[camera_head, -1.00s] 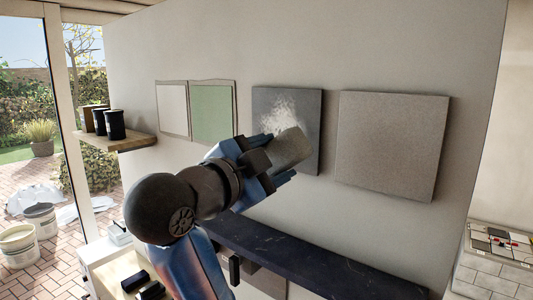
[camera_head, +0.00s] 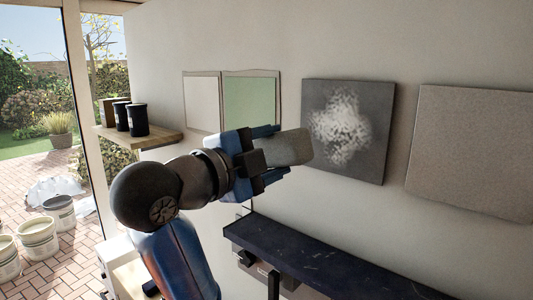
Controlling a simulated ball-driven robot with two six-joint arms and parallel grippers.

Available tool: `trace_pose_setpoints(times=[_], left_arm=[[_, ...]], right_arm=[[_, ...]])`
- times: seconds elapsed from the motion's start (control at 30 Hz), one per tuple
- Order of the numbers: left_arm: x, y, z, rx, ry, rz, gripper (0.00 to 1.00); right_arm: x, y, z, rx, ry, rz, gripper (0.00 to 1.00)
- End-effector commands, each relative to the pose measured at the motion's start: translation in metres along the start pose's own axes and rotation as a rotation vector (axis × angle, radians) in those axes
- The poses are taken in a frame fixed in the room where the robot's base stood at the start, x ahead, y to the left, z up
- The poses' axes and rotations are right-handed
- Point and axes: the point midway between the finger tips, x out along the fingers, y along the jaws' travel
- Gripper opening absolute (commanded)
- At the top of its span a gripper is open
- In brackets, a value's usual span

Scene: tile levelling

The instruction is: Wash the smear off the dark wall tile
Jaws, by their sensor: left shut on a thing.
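The dark wall tile (camera_head: 372,160) hangs on the wall right of centre. A pale, cloudy smear (camera_head: 341,124) covers much of its middle and upper part. My left gripper (camera_head: 272,153) is shut on a grey sponge-like block (camera_head: 292,148), left of the tile. The block's right end overlaps the tile's left edge in the picture. I cannot tell whether it touches the tile. The smear is unobstructed; only a little of the tile's left edge is hidden. My right gripper is out of view.
A light grey tile (camera_head: 475,150) hangs to the right. A green panel (camera_head: 249,100) and a pale panel (camera_head: 201,103) hang behind my arm. A dark ledge (camera_head: 310,262) juts out below. A wooden shelf (camera_head: 160,138) with dark pots (camera_head: 138,120) is at left.

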Motion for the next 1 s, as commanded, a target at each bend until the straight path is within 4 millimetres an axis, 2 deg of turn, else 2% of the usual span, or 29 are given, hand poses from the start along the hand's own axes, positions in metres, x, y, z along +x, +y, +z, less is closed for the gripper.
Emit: trace_pose_setpoints(times=[0.6,1.0], left_arm=[[0.048,0.000,0.000,-0.002,0.000,0.001,0.38],[0.055,0.000,0.000,-0.001,0.000,-0.001,0.38]], right_arm=[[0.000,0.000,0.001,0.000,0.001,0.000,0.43],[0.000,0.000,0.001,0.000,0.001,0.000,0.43]])
